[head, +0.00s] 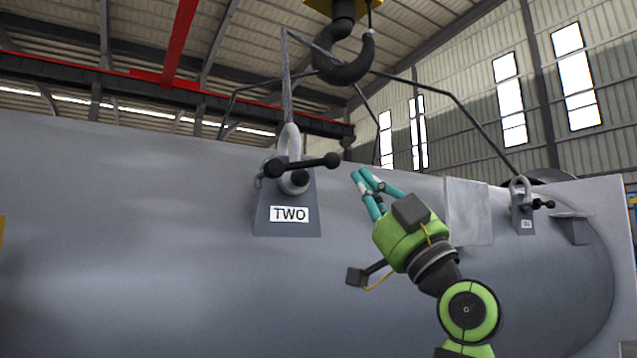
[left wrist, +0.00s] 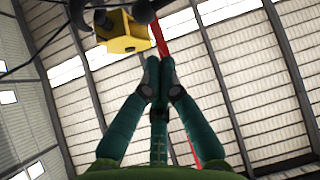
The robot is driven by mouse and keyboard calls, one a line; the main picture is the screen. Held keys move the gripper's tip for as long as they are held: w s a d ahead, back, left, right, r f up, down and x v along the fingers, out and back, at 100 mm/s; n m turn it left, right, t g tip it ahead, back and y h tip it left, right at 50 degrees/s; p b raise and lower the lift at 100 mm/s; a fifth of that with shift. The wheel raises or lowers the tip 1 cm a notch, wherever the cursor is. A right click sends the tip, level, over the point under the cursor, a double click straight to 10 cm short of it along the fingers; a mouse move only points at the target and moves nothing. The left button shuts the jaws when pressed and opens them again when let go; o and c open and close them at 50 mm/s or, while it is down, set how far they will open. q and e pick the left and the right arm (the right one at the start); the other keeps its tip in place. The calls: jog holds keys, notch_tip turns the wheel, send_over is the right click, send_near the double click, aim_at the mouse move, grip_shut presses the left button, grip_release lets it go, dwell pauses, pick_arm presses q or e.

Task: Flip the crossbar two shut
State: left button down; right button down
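Crossbar two (head: 312,163) is a black bar with ball ends, on a round hub on the grey bracket (head: 262,222) labelled TWO, on the shell's side. It lies nearly level, its right end slightly higher. My left gripper (head: 360,174), green with teal fingers, is just right of the bar's right ball and apart from it. In the left wrist view its fingertips (left wrist: 160,66) come together with nothing between them. The crossbar is not clearly identifiable in that view. My right gripper is not in view.
A large grey shell (head: 120,230) fills the foreground. A crane hook (head: 345,65) hangs above, with sling lines running to shackles. A second bracket with a small black crossbar (head: 543,204) is at the right. A plate (head: 468,210) stands behind my arm.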

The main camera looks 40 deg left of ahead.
pick_arm(q)
jog(key=s+r+n+g, duration=0.2)
jog(key=s+n+g, duration=0.1)
jog(key=s+g, duration=0.1)
notch_tip(320, 180, up, 7)
jog(key=p, duration=0.6)
send_over(310, 164)
jog(key=s+d, duration=0.1)
jog(key=d, duration=0.2)
jog(key=shift+t, duration=0.3)
jog(key=f, duration=0.2)
jog(key=w+a+f+p, duration=0.1)
jog(key=shift+w+f, duration=0.1)
jog(key=shift+f, duration=0.25)
jog(key=f+b, duration=0.1)
jog(key=b, duration=0.1)
jog(key=f+b, duration=0.1)
jog(key=b, duration=0.1)
jog(key=shift+w, duration=0.25)
